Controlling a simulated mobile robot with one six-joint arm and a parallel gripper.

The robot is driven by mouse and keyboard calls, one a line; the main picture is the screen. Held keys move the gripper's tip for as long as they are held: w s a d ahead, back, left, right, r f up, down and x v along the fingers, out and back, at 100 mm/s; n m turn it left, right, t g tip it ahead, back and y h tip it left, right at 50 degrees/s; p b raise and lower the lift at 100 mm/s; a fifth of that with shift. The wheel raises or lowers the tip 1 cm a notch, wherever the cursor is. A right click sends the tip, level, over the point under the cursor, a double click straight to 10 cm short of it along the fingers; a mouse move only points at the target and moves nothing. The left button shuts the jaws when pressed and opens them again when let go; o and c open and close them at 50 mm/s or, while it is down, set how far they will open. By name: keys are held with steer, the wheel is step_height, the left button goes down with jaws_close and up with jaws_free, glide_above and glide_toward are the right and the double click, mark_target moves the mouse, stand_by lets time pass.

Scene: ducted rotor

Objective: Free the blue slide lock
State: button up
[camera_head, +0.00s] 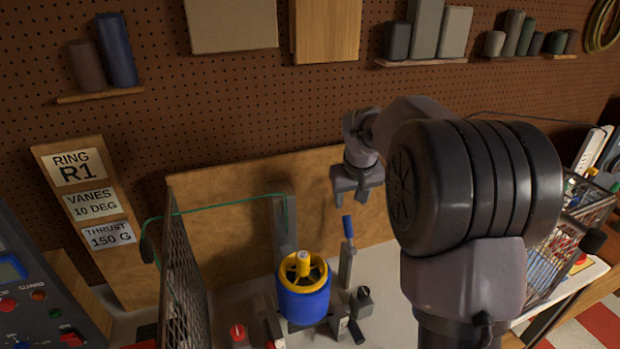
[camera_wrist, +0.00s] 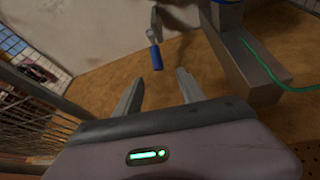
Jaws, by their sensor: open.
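A blue grip (camera_head: 348,227) tops an upright grey metal piece beside the ducted rotor. The blue grip also shows in the wrist view (camera_wrist: 155,57), beyond and roughly between my fingertips. I cannot tell for sure whether this is the slide lock. My gripper (camera_head: 351,196) is open and empty, above the blue grip and apart from it. Its two spread fingers show in the wrist view (camera_wrist: 157,83). The rotor has a blue duct (camera_head: 304,305) with a yellow rim and hub. A small dark block (camera_head: 362,301) stands to its right.
A mesh guard (camera_head: 181,262) stands left of the rotor. A green cable (camera_head: 225,206) runs to a grey post (camera_head: 284,225) behind the rotor. Red-topped fittings (camera_head: 238,333) sit at the front. A wire basket (camera_head: 560,245) stands at right. A wooden panel (camera_head: 240,205) rises behind.

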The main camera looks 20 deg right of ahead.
mark_target(348, 224)
steer(key=x, duration=0.6)
steer(key=d+b+x, duration=0.1)
steer(key=x, duration=0.5)
steer(key=b+x, duration=0.1)
steer(key=x, duration=0.5)
steer(key=shift+w+d, duration=0.25)
steer(key=shift+w, duration=0.05)
jaws_close()
stand_by(0.3)
